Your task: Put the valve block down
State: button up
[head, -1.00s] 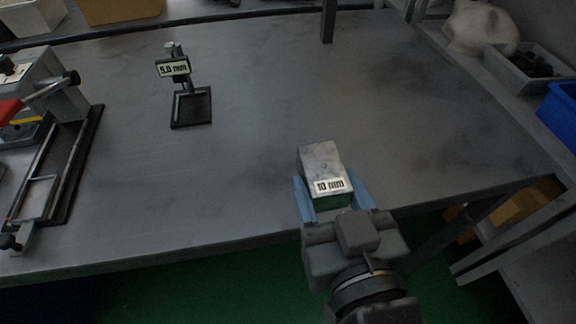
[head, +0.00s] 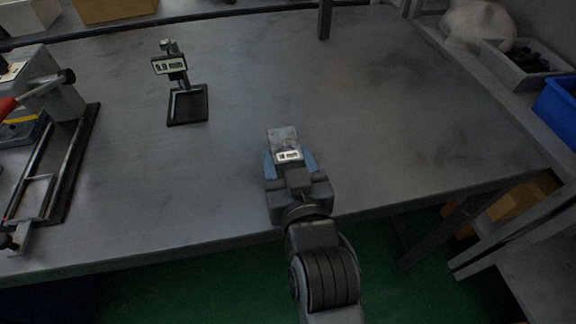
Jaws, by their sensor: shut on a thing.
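The valve block (head: 284,138) is a small grey metal block with a white label on its near side, in the head view at the middle of the grey table. My gripper (head: 290,162) is shut on it, with a blue finger on each side. The block is over the table, inward from the front edge. I cannot tell whether its underside touches the tabletop (head: 400,130).
A small stand with a display (head: 170,65) and black base (head: 188,105) stands at the back left. A clamp device (head: 50,100) with a red handle is at the far left. A grey bin (head: 525,65) and blue bin (head: 558,108) are at the right. The table right of the block is clear.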

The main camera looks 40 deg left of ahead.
jog(key=shift+f, duration=0.9)
jog(key=shift+f, duration=0.2)
jog(key=o, duration=1.4)
